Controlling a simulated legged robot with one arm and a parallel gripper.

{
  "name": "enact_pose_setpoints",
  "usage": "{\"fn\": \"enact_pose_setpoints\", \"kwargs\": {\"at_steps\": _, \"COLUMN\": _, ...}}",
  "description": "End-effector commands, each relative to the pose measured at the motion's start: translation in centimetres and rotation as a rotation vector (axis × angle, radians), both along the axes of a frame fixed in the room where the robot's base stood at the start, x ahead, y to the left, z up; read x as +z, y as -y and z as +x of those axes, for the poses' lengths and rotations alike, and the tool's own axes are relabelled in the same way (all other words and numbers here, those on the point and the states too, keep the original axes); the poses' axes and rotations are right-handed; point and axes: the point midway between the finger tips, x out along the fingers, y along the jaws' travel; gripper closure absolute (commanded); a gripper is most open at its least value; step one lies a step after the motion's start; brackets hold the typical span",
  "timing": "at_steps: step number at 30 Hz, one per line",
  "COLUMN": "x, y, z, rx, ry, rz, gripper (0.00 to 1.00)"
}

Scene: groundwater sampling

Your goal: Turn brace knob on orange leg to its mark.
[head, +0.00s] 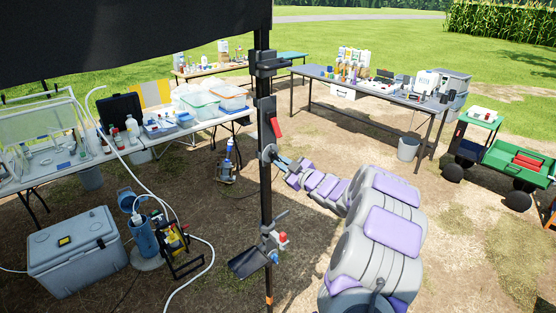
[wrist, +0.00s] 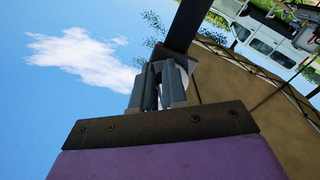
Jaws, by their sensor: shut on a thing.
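The black canopy leg (head: 264,200) stands upright in the middle of the head view, with an orange band (head: 269,299) near its foot. The grey round brace knob (head: 268,152) is on the leg at mid-height, just below a red part (head: 275,127). My gripper (head: 277,161) reaches it from the right and is shut on it. In the wrist view the two grey fingers of my gripper (wrist: 160,84) are close together, with part of a pale round shape behind them. The fingers hide most of the knob, and I cannot make out its mark.
Lower on the leg is a bracket (head: 268,242) with a red-and-white part and a dark tray. A table with bins (head: 215,112) stands left, a grey cooler (head: 78,250) at front left, another table (head: 380,88) behind right. A green cart (head: 515,160) is far right.

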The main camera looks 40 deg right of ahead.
Motion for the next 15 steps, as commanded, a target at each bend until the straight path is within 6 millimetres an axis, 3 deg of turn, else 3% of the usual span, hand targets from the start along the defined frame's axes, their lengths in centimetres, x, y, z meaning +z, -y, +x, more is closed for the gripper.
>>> {"fn": "enact_pose_setpoints", "kwargs": {"at_steps": 15, "x": 0.45, "y": -0.86, "z": -0.07, "rx": 0.000, "ry": -0.017, "rz": 0.263, "gripper": 1.00}}
